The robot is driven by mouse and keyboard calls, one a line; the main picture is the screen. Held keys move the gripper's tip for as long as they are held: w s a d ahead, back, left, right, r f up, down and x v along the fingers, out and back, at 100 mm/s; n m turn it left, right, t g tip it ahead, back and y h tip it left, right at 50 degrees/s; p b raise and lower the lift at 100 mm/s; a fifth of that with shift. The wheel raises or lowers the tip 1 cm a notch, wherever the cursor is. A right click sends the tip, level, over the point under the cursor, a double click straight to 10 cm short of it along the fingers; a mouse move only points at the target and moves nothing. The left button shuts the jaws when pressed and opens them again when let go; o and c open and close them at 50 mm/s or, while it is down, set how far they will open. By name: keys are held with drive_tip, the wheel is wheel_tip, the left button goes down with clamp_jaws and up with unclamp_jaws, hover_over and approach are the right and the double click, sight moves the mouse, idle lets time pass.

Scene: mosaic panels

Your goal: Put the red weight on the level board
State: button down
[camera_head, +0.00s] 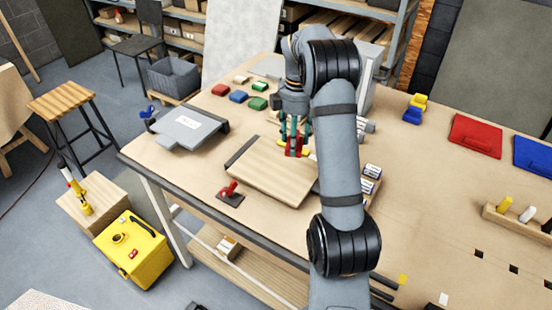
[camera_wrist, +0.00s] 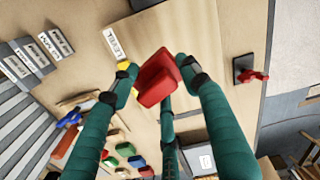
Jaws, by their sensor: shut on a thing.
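The red weight (camera_head: 294,147) is held between the teal fingers of my gripper (camera_head: 295,138), over the far part of the pale wooden board (camera_head: 262,180). In the wrist view the red weight (camera_wrist: 157,78) sits between the fingertips, and the board (camera_wrist: 200,45) fills the background. A label reading LEVEL (camera_wrist: 114,42) lies at the board's edge. I cannot tell whether the weight touches the board. A yellow piece (camera_wrist: 124,66) is partly hidden behind one finger, beside the red weight; it also shows in the head view (camera_head: 309,155).
Red (camera_head: 221,89), blue (camera_head: 238,97) and green (camera_head: 258,103) pieces lie beyond the board. A grey device (camera_head: 187,127) stands to the left. A red-handled clamp (camera_head: 230,191) is at the board's near side. Labelled pieces (camera_head: 372,172) lie right of my arm.

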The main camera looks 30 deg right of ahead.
drive_tip(key=a+f, duration=0.1)
drive_tip(key=w+a+f, duration=0.1)
drive_tip(key=a, duration=0.1)
drive_tip(key=w+a+f+p, duration=0.1)
drive_tip(key=a, duration=0.1)
drive_tip(key=shift+f+p, duration=0.6)
drive_tip(key=shift+f, duration=1.45)
drive_tip(key=shift+f, duration=0.15)
drive_tip(key=c, duration=0.9)
unclamp_jaws()
wheel_tip(320, 180, up, 12)
drive_tip(key=shift+b, duration=0.35)
